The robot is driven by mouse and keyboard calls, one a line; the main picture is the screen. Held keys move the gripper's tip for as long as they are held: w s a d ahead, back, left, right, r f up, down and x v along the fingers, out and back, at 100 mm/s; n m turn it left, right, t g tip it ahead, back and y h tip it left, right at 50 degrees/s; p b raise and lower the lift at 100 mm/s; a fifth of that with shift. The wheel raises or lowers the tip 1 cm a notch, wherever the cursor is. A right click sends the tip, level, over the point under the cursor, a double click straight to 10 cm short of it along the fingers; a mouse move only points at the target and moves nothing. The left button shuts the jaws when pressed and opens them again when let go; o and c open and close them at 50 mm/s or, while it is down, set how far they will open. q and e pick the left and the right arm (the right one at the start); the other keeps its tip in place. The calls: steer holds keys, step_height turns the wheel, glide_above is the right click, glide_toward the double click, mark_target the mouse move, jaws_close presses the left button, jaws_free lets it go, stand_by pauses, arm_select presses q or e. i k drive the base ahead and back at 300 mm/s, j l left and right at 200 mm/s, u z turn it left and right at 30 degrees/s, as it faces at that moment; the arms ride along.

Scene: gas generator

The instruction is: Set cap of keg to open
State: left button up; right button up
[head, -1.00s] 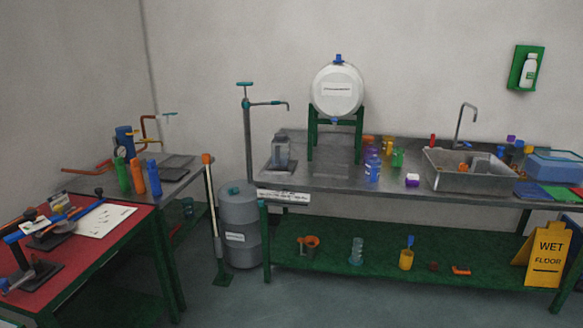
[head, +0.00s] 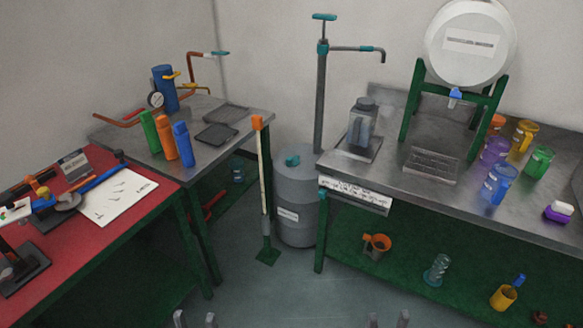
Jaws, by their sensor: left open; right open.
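Two vessels could be the keg. A grey ribbed drum (head: 297,228) stands upright on the floor between the tables, with a small teal cap (head: 292,161) on top and a pale label. A white round tank (head: 450,58) lies on a green stand on the metal bench, with a blue tap (head: 455,95) below; its top is cut off. The frames do not show whether the teal cap is open. My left gripper (head: 195,320) and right gripper (head: 388,320) show only as fingertips at the bottom edge, open and empty, apart from both vessels.
A green-footed post (head: 262,190) stands in front of the drum's left side. A tall pump pipe (head: 320,90) rises behind the drum. The red table (head: 95,238) is at left, the metal bench (head: 480,196) at right. The floor (head: 290,290) between them is clear.

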mark_target(290, 162)
steer(key=i+j, duration=0.2)
steer(key=i, duration=0.25)
steer(key=i+j+u, duration=0.1)
steer(key=i, duration=0.35)
steer(key=i+j, duration=0.25)
steer(key=i, duration=0.2)
steer(key=i+j, duration=0.15)
steer(key=i, duration=0.3)
steer(key=u, duration=0.05)
